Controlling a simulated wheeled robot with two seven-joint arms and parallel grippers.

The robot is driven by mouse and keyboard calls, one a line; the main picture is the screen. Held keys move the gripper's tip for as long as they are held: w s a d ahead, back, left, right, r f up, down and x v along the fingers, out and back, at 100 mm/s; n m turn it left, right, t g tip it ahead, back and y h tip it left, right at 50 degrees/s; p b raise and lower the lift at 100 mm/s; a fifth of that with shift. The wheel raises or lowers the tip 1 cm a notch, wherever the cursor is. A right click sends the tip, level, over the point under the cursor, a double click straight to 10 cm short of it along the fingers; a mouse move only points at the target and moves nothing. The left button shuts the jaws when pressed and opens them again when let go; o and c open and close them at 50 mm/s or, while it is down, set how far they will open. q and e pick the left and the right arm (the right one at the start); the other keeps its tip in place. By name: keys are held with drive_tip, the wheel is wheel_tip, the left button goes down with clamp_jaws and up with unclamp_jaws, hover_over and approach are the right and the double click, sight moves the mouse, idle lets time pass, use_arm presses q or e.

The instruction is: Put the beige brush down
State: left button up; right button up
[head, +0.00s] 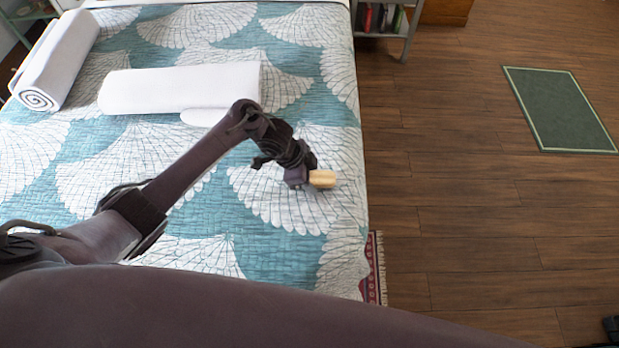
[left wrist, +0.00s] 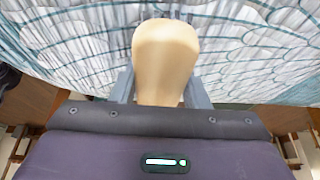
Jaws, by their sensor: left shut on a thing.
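The beige brush (head: 322,179) is in my left gripper (head: 308,178), over the right part of the bed in the head view. In the left wrist view the brush (left wrist: 165,60) shows as a smooth, rounded beige shape between the two grey fingers of the gripper (left wrist: 163,88), which are shut on it. The patterned bedspread (head: 285,250) lies behind it. I cannot tell whether the brush touches the bed or hangs above it. My right gripper is not in view.
A rolled white towel (head: 58,62) and a long white pillow (head: 180,88) lie on the bed. A shelf (head: 385,30) stands beyond its far right corner. A green mat (head: 562,108) and a red fringed rug (head: 372,270) lie on the wooden floor. The bed's right part is largely clear.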

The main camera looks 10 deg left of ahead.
use_arm(q)
drive_tip(key=o, duration=0.7)
drive_tip(key=shift+s+a+f, duration=0.1)
drive_tip(key=shift+s+f, duration=0.3)
drive_tip(key=shift+f, duration=0.2)
drive_tip(key=shift+c, duration=0.2)
drive_tip(key=o, duration=0.3)
drive_tip(key=shift+f, duration=0.2)
drive_tip(key=shift+o, duration=0.2)
drive_tip(key=shift+r+g, duration=0.3)
drive_tip(key=shift+r, duration=0.05)
drive_tip(key=p+v, duration=0.3)
drive_tip(key=v, duration=1)
drive_tip(key=shift+w+d, duration=0.25)
drive_tip(key=shift+r, duration=0.1)
